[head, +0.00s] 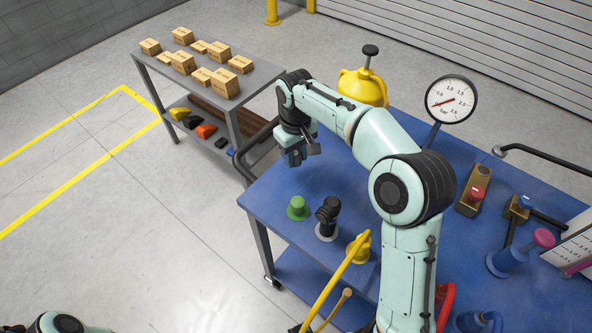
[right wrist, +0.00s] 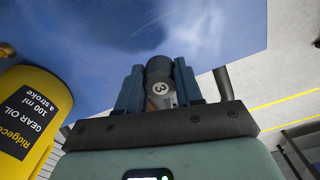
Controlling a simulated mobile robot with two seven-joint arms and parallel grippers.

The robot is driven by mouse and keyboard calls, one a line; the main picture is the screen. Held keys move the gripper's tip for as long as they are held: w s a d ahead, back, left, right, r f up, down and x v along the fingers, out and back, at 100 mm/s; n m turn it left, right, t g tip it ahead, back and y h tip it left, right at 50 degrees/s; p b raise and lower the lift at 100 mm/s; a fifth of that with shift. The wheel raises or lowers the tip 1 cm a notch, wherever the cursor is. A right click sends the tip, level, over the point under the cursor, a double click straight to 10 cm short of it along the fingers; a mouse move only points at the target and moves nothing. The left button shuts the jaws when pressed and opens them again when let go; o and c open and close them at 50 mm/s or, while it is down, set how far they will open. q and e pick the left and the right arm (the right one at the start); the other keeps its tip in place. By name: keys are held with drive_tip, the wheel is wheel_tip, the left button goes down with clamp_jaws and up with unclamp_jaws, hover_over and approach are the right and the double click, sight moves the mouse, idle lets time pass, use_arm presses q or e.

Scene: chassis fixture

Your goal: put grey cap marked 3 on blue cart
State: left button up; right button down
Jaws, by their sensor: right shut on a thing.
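My right gripper (head: 296,157) is over the far left corner of the blue cart (head: 265,203), its arm reaching across the cart. In the right wrist view my right gripper (right wrist: 158,78) is shut on the grey cap marked 3 (right wrist: 160,90), its number facing the camera. The blue cart top (right wrist: 190,28) shows beyond the fingers, apparently with a gap. In the head view the cap is mostly hidden by the gripper. My left gripper is out of view; only a piece of that arm shows at the bottom left.
On the cart stand a green cap (head: 297,208), a black fitting (head: 328,217), a yellow fitting (head: 359,249), a yellow oil can (head: 362,87) and a pressure gauge (head: 450,99). A grey shelf cart (head: 258,76) with several boxes stands behind left. The cart's left corner is clear.

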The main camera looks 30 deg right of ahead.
sight(295, 176)
drive_tip(key=shift+f+b, duration=0.35)
drive_tip(key=shift+f, duration=2.4)
drive_tip(key=shift+f, duration=0.15)
drive_tip(key=c, duration=0.7)
unclamp_jaws()
drive_tip(key=shift+c, duration=0.2)
wheel_tip(295, 176, up, 12)
drive_tip(key=shift+r+p, duration=0.15)
drive_tip(key=shift+p, duration=1)
